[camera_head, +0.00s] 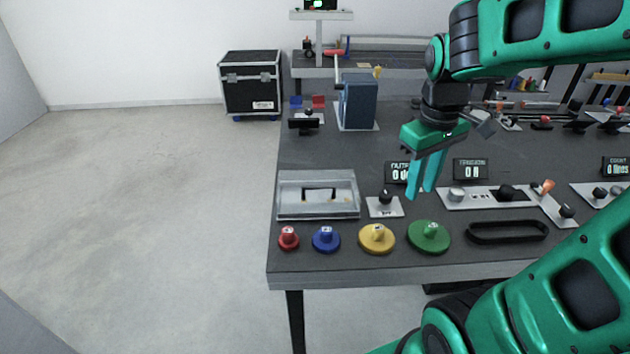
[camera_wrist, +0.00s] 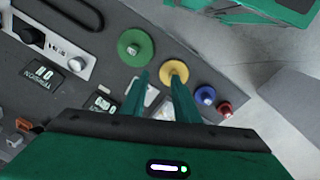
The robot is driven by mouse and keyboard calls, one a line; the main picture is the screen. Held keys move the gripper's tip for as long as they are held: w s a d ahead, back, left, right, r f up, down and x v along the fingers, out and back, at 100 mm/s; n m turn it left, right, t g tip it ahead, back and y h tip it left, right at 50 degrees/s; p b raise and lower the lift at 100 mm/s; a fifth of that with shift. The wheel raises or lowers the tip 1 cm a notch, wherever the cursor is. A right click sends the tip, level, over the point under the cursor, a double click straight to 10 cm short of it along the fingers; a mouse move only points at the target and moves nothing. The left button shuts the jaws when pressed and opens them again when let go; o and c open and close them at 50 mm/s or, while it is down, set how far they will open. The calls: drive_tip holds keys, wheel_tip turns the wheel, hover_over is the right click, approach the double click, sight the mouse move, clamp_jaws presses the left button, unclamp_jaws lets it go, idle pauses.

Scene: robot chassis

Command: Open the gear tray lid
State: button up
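The gear tray (camera_head: 282,212) is a shallow grey box at the left front of the workbench. Its pale grey lid (camera_head: 342,183) lies flat over it and looks shut, with a dark bar-shaped handle (camera_head: 320,188) in the middle. My gripper (camera_head: 419,194) hangs above the bench to the right of the tray, fingers pointing down, over the area behind the green gear. It is apart from the tray. In the wrist view my gripper (camera_wrist: 157,74) has its fingers apart with nothing held. Most of the tray is hidden there behind the fingers and palm.
Red (camera_head: 288,238), blue (camera_head: 326,239), yellow (camera_head: 377,239) and green (camera_head: 429,237) knobbed discs line the bench front. A small knob plate (camera_head: 384,207) stands right of the tray. A blue-grey machine (camera_head: 358,102) stands behind it. The floor at left is clear.

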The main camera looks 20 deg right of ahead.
drive_tip(key=w+a+r+n, duration=0.1)
drive_tip(key=w+a+n, duration=0.6)
drive_tip(key=w, duration=0.2)
drive_tip(key=n+t, duration=0.1)
drive_tip(key=n, duration=0.5)
approach(320, 188)
drive_tip(key=f, duration=0.2)
drive_tip(key=w+f, duration=0.1)
drive_tip(key=f, duration=0.4)
drive_tip(key=shift+w+d+f, duration=0.2)
drive_tip(key=shift+w+d, duration=0.05)
drive_tip(key=shift+d, duration=0.15)
clamp_jaws()
drive_tip(key=shift+a+r, duration=0.1)
